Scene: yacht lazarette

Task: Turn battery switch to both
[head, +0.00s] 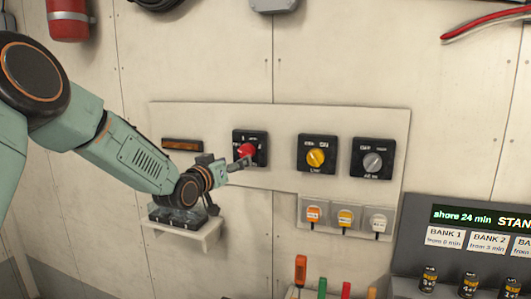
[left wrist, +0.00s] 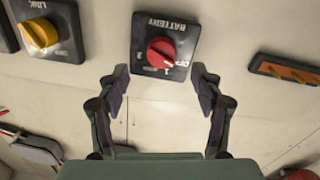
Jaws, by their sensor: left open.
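The battery switch (head: 262,136) is a black square plate with a red knob (head: 247,150) on the white panel. In the left wrist view the plate (left wrist: 187,22) appears upside down, lettered BATTERY, and the red knob (left wrist: 161,51) has its grip bar slanting towards letters that look like OFF at lower right. Marks 1 and 2 show beside it. My left gripper (head: 234,163) is just in front of the switch, partly covering its lower left. In the left wrist view its open fingers (left wrist: 160,76) are apart, either side below the knob, not visibly touching it. My right gripper is not in view.
To the right are a yellow-knobbed switch (head: 316,157) and a grey-knobbed switch (head: 373,161). Below them hang small tagged plugs in a clear holder (head: 344,217). A small shelf (head: 182,232) sits under my left wrist. A bank display (head: 480,216) stands at lower right.

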